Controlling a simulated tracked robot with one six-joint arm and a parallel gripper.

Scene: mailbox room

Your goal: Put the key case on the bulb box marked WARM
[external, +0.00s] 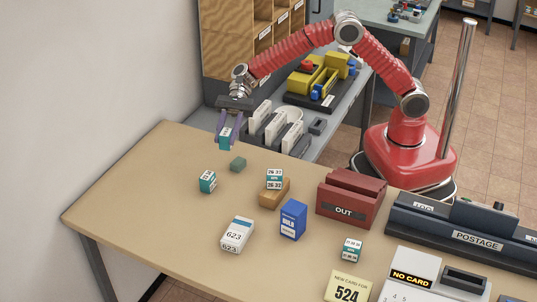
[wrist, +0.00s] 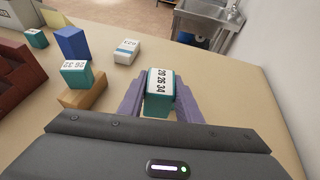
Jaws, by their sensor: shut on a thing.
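My gripper (external: 225,140) is shut on a teal box (external: 225,134) with a white label, held above the back left of the table. In the wrist view this box (wrist: 160,93) sits between the two purple fingers and its label shows rows of numbers. I cannot tell whether it is the key case. A blue box (external: 293,219) marked BULB stands upright near the middle of the table, apart from my gripper. It also shows in the wrist view (wrist: 72,43). I cannot read WARM on it.
A teal box (external: 275,178) rests on a tan block (external: 269,195). Another teal box (external: 208,181), a green block (external: 238,164), a white 623 box (external: 238,235) and a teal box (external: 351,249) stand around. A red OUT tray (external: 350,207) is at right. The left table is clear.

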